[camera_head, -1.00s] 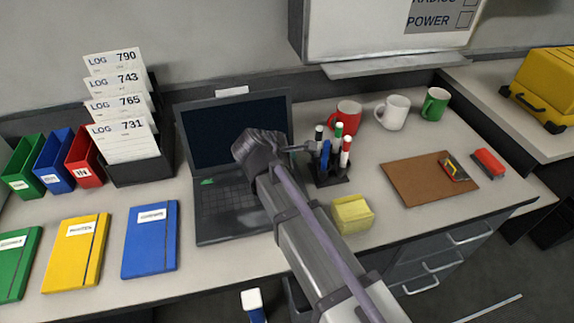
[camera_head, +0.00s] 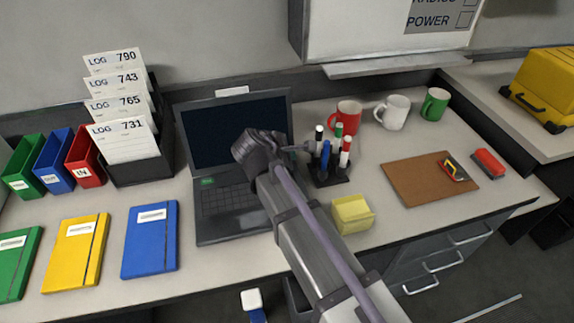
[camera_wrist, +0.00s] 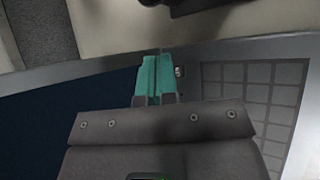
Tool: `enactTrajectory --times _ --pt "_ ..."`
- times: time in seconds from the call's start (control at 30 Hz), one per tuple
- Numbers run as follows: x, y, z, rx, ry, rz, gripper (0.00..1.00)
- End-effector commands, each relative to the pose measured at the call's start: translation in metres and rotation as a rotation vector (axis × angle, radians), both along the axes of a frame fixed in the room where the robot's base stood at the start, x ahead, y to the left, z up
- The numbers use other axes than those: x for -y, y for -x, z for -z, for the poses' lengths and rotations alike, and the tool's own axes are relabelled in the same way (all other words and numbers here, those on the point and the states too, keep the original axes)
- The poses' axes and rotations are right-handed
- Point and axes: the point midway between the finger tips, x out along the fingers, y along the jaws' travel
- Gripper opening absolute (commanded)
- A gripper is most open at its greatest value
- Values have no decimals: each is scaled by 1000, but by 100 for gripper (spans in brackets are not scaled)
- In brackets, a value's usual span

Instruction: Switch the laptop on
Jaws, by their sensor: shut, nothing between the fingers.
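The black laptop (camera_head: 236,116) stands open on the desk, and its screen is dark. In the wrist view its dark screen (camera_wrist: 60,130) is at the left and its grey keyboard (camera_wrist: 250,100) at the right. My gripper (camera_wrist: 154,78) is shut and empty, its teal fingers over the strip between screen and keyboard, near the laptop's side edge. A small marked key (camera_wrist: 180,72) shows right beside the fingertips. I cannot tell whether they touch the surface. In the head view my arm covers the right part of the keyboard. A small green patch (camera_head: 207,181) shows at its upper left.
A pen holder (camera_head: 330,178) with several markers stands close right of my wrist. A yellow note block (camera_head: 351,214) is beside my forearm. A black card rack (camera_head: 140,170) stands left of the laptop, and a blue notebook (camera_head: 150,250) lies at its front left.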

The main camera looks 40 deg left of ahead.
Motion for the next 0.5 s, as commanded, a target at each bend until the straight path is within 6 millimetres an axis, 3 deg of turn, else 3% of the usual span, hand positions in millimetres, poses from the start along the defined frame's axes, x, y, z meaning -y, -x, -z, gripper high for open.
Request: enactTrajectory --times 0.5 --pt "0 0 9 0 0 0 0"
